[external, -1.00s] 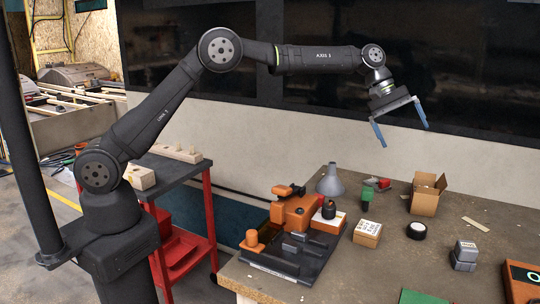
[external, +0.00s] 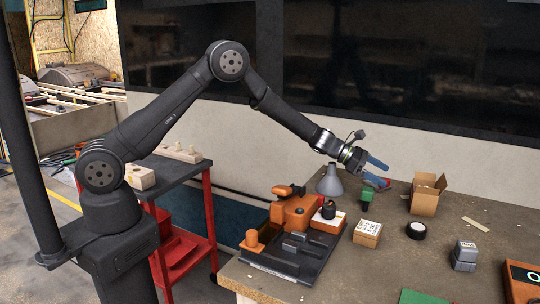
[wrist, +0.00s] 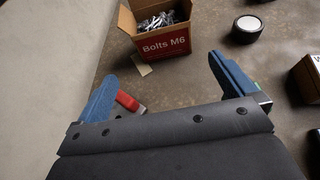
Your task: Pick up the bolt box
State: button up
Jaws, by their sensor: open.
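The bolt box is an open cardboard box (external: 424,204) on the workbench, right of my gripper in the external view. In the wrist view the bolt box (wrist: 165,42) shows a red "Bolts M6" label and silver bolts inside; its top is partly cut off by the frame. My gripper (external: 386,174) has blue fingers, spread apart and empty. In the wrist view my gripper (wrist: 162,74) is open, with the bolt box ahead of it, apart from the fingers.
A red tool (wrist: 129,102) lies by the left finger in the wrist view. A black tape roll (external: 416,230), a labelled carton (external: 367,234), a green-topped item (external: 366,198) and a grey funnel (external: 330,181) stand nearby. Bare bench lies between tape roll and bolt box.

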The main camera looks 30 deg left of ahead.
aim_at(424, 196)
jog(key=x, duration=1)
jog(key=shift+x, duration=2.9)
jog(key=shift+s, duration=0.15)
jog(key=c, duration=0.9)
jog(key=shift+r, duration=0.15)
jog(key=shift+c, duration=0.8)
jog(key=shift+r, duration=0.1)
